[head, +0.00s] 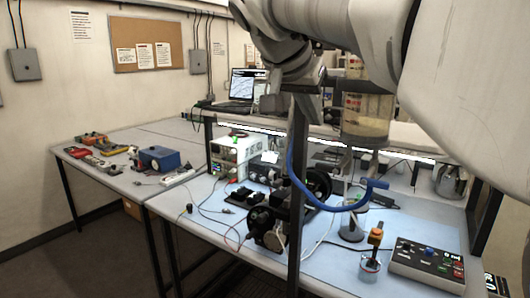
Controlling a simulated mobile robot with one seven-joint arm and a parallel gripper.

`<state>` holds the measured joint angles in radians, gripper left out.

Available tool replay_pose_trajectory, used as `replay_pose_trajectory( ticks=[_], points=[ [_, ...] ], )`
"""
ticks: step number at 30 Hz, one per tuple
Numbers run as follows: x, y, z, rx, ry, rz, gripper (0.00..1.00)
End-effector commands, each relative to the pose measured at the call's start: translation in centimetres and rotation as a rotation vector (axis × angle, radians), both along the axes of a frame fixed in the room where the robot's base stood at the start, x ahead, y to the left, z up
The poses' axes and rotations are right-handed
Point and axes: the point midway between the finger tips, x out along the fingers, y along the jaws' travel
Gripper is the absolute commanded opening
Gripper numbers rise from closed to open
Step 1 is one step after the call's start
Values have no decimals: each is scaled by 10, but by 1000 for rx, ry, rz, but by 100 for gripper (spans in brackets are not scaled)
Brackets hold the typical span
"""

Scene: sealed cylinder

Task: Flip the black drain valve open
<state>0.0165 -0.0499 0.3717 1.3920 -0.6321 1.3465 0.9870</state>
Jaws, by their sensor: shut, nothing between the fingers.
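A clear cylinder (367,118) with a dark rim at its base and pale yellowish liquid inside stands raised over the bench, right of centre in the head view. A thin stem runs down below it, near a blue hose (330,205). I cannot make out the black drain valve; it is too small or hidden, so its position cannot be told. My arm hides part of the area above the cylinder.
A dark upright post (297,200) crosses the front of the blue-topped bench (330,262). A laptop (242,88) is at the back.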

Motion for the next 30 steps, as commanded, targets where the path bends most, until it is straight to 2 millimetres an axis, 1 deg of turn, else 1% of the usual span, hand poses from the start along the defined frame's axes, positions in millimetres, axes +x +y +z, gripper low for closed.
replay_pose_trajectory(
  ticks=[1,3,10,15,21,30],
  points=[
    [6,-5,-9,-2,5,-3,0],
    [15,-12,-20,-1,5,-4,0],
    [42,-32,-55,1,5,-2,0],
    [40,-30,-77,-1,3,-1,0],
    [40,-30,-89,1,1,0,0],
    [40,-29,-90,1,0,1,0]
  ],
)
